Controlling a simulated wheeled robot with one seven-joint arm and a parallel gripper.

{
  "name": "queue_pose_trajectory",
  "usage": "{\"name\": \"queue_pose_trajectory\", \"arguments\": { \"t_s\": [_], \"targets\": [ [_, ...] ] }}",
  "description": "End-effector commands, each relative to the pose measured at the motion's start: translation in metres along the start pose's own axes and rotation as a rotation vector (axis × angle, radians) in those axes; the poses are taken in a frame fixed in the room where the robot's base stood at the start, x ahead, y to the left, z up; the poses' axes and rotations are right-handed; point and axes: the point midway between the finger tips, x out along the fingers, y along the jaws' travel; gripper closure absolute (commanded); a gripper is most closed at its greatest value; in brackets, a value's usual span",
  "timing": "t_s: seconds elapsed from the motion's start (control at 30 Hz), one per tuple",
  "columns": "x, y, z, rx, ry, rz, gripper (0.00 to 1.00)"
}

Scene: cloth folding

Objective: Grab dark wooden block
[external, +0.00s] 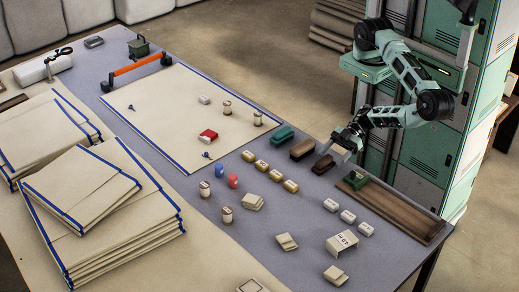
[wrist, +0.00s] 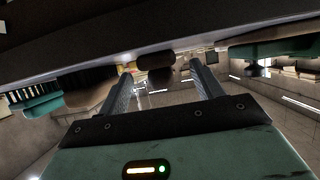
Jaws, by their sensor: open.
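Two dark wooden blocks lie near the table's right edge in the external view. One block (external: 302,149) is beside a green block, and the other block (external: 323,164) is smaller and lies just below my gripper. My gripper (external: 337,150) is open and empty, close to the blocks at the table's edge. In the wrist view, a dark brown block (wrist: 155,61) shows between and beyond the tips of my open gripper (wrist: 162,71). I cannot tell which of the two blocks it is.
A green block (external: 284,135) lies left of the dark blocks. A long brown wooden tray (external: 400,214) with a green tool (external: 357,179) lies to the right. Several yellow blocks (external: 270,168) and white blocks (external: 347,216) are nearby. Green cabinets (external: 425,145) stand behind my arm.

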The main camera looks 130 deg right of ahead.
Motion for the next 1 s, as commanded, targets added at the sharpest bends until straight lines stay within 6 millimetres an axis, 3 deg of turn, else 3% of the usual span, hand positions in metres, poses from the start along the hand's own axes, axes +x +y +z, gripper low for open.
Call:
{"name": "queue_pose_trajectory", "arguments": {
  "t_s": [0.2, 0.47, 0.6, 0.67, 1.0],
  "targets": [
    [0.025, 0.0, 0.0, 0.0, 0.0, 0.0, 0.34],
    [0.028, 0.001, 0.001, 0.0, -0.001, 0.001, 0.34],
    [0.027, 0.0, 0.001, 0.0, -0.001, 0.001, 0.73],
    [0.027, 0.0, 0.001, 0.0, -0.001, 0.001, 0.86],
    [0.025, 0.0, -0.005, 0.0, 0.0, 0.001, 0.86]
  ]
}}
